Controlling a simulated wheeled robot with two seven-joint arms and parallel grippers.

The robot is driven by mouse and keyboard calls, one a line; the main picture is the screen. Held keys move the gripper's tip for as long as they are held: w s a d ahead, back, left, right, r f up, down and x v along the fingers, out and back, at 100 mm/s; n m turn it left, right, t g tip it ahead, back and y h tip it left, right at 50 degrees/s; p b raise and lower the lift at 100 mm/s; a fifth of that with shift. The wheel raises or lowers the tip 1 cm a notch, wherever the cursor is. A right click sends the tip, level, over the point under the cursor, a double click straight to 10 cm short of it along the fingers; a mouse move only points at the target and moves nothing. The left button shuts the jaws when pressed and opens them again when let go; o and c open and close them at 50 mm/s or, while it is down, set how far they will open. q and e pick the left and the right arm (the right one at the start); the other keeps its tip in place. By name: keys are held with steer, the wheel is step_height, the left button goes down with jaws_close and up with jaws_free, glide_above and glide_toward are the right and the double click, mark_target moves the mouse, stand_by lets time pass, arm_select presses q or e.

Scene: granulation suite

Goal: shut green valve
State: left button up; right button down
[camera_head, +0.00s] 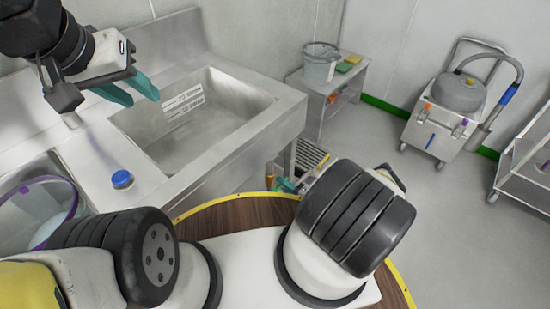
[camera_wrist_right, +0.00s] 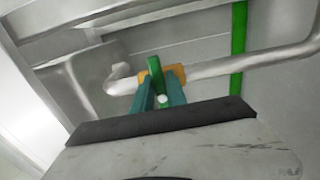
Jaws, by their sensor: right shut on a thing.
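The green valve handle (camera_wrist_right: 155,67) shows in the right wrist view, on a brass-coloured valve body (camera_wrist_right: 177,75) set in a grey pipe (camera_wrist_right: 225,66). In that picture the handle stands across the line of the pipe. My right gripper (camera_wrist_right: 160,98) has its teal fingers on either side of the handle's near part and is shut on it; the fingers hide part of it. In the head view my right gripper (camera_head: 288,185) is low beside the sink, mostly hidden behind my arm. My left gripper (camera_head: 144,97) is open and empty above the steel sink.
The steel sink (camera_head: 245,82) fills the left. A blue cap (camera_head: 122,179) and a clear purple-rimmed bowl (camera_head: 50,205) are on its left side. A bucket (camera_head: 320,65) stands on a small bench. A wheeled vacuum (camera_head: 445,120) and a cart (camera_head: 530,165) stand right; floor between is clear.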

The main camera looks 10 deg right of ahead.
stand_by(0.5)
steer(key=c, duration=1.4)
jaws_free()
steer(key=shift+o, duration=0.2)
steer(key=v, duration=0.8)
